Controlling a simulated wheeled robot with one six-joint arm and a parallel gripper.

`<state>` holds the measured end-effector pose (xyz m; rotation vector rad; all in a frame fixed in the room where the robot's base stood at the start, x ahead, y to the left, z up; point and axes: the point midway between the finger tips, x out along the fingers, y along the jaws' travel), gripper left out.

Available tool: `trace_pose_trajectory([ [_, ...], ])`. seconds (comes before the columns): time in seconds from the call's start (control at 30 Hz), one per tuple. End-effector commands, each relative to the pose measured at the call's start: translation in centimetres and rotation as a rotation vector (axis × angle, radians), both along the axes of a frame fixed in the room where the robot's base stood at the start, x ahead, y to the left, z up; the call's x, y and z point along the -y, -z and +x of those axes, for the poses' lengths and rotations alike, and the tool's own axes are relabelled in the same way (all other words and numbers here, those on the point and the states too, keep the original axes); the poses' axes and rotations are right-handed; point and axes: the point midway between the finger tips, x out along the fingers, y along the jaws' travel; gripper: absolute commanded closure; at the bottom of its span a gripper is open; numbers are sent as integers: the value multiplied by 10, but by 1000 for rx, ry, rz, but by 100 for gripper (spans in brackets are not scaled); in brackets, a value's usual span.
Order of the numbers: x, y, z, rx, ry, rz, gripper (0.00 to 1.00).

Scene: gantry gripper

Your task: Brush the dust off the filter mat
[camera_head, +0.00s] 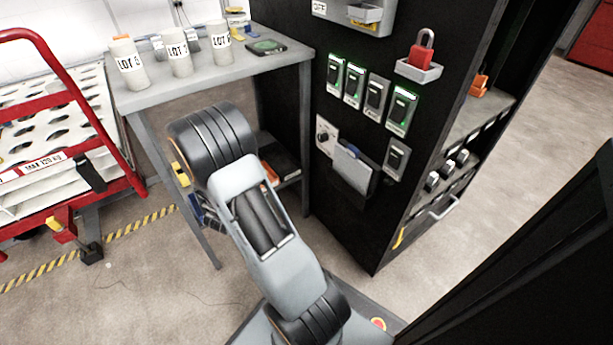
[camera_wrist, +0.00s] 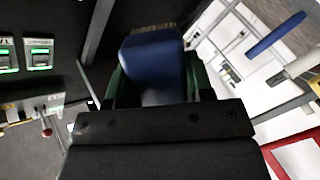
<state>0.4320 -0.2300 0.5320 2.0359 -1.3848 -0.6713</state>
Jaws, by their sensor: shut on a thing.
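My gripper (camera_wrist: 155,88) is shut on a blue block-shaped thing with a tan, bristle-like far edge. It looks like a brush (camera_wrist: 156,62), held between the dark green fingers in the wrist view. In the head view my own arm hides most of the gripper and the brush. A grey flat panel (camera_head: 356,170), possibly the filter mat, sits in a dark holder on the black cabinet's front. It is to the right of my arm and apart from it. I cannot make out dust on it.
The black cabinet (camera_head: 345,40) carries several switches (camera_head: 376,95) and a red padlock (camera_head: 421,55) in a small tray. A grey table (camera_head: 210,68) with several labelled LOT containers (camera_head: 179,55) stands at left. A red cart (camera_head: 60,60) is at far left. Open floor lies right.

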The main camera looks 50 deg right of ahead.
Motion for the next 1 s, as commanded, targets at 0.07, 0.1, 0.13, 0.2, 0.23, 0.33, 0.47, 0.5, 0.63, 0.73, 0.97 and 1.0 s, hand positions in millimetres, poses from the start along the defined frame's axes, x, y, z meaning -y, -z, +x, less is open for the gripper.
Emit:
trace_pose_trajectory([
  [0.07, 31, 0, -27, 1, 165, -2, 71],
  [0.1, 43, 0, -41, 3, 244, -1, 71],
  [0.13, 51, 0, -51, 1, 298, -1, 71],
  [0.2, 68, 0, -73, 1, 419, -3, 71],
  [0.23, 73, 1, -82, 1, 463, -2, 71],
  [0.33, 87, 1, -107, 0, 594, -3, 71],
  [0.47, 96, 2, -129, 1, 705, -4, 71],
  [0.5, 98, 2, -133, 1, 726, -4, 71],
  [0.63, 106, 2, -142, 0, 761, -4, 71],
  [0.73, 114, 1, -145, 0, 765, -4, 71],
  [0.97, 135, 0, -152, 0, 763, -3, 71],
  [1.0, 138, 0, -153, 0, 763, -4, 71],
])
